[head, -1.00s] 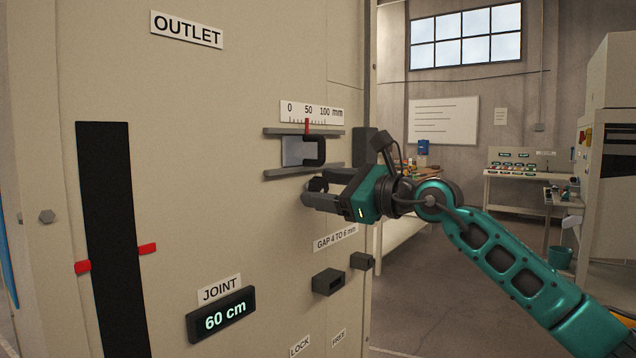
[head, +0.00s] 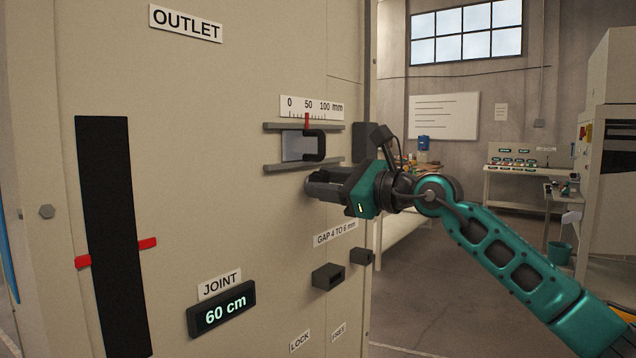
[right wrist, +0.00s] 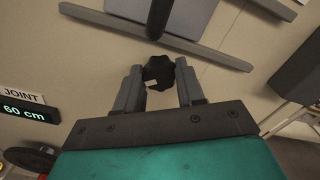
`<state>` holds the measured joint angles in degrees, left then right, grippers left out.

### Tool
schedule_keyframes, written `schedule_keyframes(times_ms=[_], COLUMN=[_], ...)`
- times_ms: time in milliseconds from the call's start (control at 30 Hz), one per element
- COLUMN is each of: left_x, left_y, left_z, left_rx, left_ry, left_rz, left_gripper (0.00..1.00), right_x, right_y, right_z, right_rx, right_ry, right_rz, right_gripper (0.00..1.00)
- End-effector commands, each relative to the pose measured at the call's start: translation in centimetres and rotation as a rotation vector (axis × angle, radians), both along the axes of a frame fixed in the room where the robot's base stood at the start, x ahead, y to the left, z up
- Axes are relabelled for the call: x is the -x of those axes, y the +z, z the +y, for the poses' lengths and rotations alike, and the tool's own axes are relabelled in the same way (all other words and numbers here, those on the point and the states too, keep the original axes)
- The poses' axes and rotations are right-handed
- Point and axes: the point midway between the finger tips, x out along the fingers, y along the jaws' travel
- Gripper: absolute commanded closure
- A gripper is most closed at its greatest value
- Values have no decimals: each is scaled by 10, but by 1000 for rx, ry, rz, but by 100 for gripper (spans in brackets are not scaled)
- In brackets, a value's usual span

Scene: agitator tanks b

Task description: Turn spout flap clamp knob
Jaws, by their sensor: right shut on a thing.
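The clamp knob is a small black lobed knob (right wrist: 159,73) with a pale mark, on the beige panel below the sliding flap; it shows in the right wrist view. My right gripper (right wrist: 159,82) is shut on it, one finger on each side. In the head view my right gripper (head: 312,187) reaches the panel from the right, and its fingers hide the knob. The grey flap (head: 297,147) with a dark handle (head: 318,146) sits between two rails above the gripper. A red pointer (head: 307,123) stands near 50 on the mm scale. My left gripper is out of view.
Below the gripper are a GAP 4 TO 6 mm label (head: 336,234) and two dark blocks (head: 328,276) sticking out of the panel. A JOINT display (head: 222,309) reads 60 cm. Open floor and benches (head: 520,175) lie to the right.

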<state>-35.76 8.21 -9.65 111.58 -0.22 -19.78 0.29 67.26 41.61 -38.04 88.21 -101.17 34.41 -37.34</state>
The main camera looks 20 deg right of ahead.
Motion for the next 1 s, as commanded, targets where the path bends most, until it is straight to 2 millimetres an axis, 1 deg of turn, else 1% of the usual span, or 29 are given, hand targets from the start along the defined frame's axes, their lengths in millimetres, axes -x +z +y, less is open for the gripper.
schedule_keyframes(times_ms=[133,200,500,800,1000], left_x=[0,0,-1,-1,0], left_y=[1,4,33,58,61], left_z=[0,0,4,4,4], left_rx=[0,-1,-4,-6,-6], left_ry=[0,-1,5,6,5], left_rz=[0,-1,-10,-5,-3], left_gripper=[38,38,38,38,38], right_x=[0,0,0,0,0], right_y=[0,1,3,3,0], right_z=[0,0,1,1,0], right_rx=[-2,-24,-299,-500,-551], right_ry=[0,0,1,0,0], right_rz=[3,21,239,395,433], right_gripper=[100,100,100,100,100])
